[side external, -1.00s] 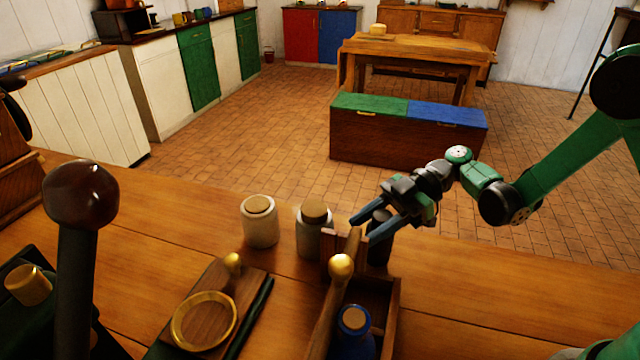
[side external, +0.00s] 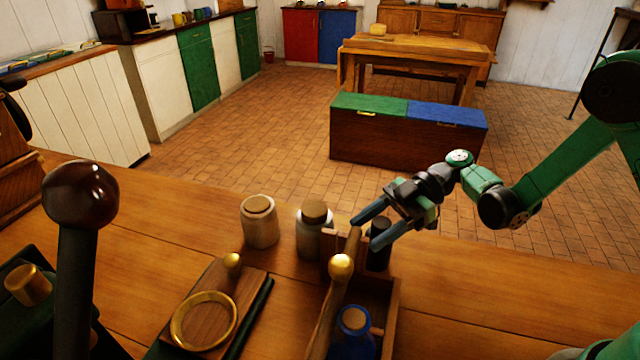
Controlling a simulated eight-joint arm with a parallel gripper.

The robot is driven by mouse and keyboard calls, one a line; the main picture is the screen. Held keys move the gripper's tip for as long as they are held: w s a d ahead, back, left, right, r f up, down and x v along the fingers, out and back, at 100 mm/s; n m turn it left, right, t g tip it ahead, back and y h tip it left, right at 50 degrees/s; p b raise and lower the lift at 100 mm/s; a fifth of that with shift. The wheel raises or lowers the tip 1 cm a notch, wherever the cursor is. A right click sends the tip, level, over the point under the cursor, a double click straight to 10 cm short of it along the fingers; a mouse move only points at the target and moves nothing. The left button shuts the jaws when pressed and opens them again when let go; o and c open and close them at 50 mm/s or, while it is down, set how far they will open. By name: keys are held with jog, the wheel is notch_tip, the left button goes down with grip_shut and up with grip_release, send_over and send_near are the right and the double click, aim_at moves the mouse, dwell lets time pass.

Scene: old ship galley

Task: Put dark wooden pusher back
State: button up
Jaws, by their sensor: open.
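A dark upright cylinder (side external: 379,258), which may be the dark wooden pusher, stands at the back right corner of a small wooden box (side external: 390,318). I cannot tell whether its foot is inside the box or just behind it. My gripper (side external: 365,233) is open, with its two blue fingers spread at the cylinder's top. The lower finger crosses in front of the cylinder and the other is behind or left of it. Contact cannot be told. A dark post with a glossy reddish-brown knob (side external: 80,195) stands large at the left front.
A blue corked bottle (side external: 354,330) and a gold-knobbed wooden handle (side external: 340,268) are at the box. Two corked jars, one pale (side external: 260,225) and one grey (side external: 312,235), stand left of it. A board with a brass ring (side external: 204,320) lies nearer. The counter's right side is clear.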

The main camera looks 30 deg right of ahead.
jog(key=v, duration=0.6)
jog(key=shift+d+r, duration=0.1)
jog(key=shift+d, duration=0.2)
jog(key=s+d+r+m+t+h, duration=0.1)
jog(key=s+r+m+t+h, duration=0.1)
jog(key=m+h, duration=0.5)
jog(key=s+d+r+m+t+h, duration=0.1)
jog(key=s+r+m+t+h, duration=0.2)
jog(key=m+h, duration=0.4)
jog(key=s+m+t, duration=0.1)
jog(key=m+t, duration=0.1)
jog(key=m, duration=0.2)
jog(key=shift+d+r, duration=0.25)
